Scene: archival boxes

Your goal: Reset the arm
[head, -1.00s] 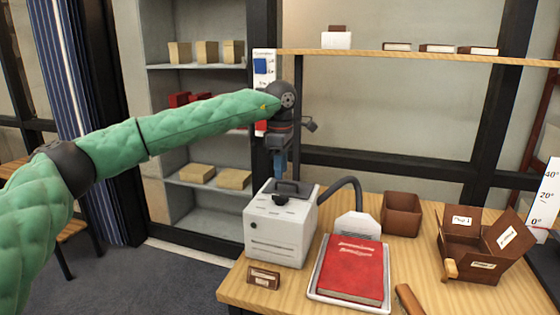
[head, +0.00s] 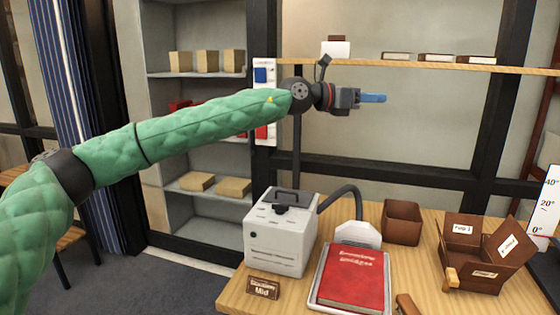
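My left arm comes in from the left in a green padded sleeve. My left gripper (head: 373,98) is in the air above the table, level with the space just below the upper shelf, its blue fingers pointing right. The fingers line up in this view, so the gap between them is hidden, and I see nothing held. My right gripper is out of view.
The wooden table (head: 237,298) holds a white machine (head: 282,240) with a hose, a red book (head: 353,277) on a tray, a small brown bin (head: 402,223) and an open brown box (head: 480,262). A shelf (head: 400,65) runs behind.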

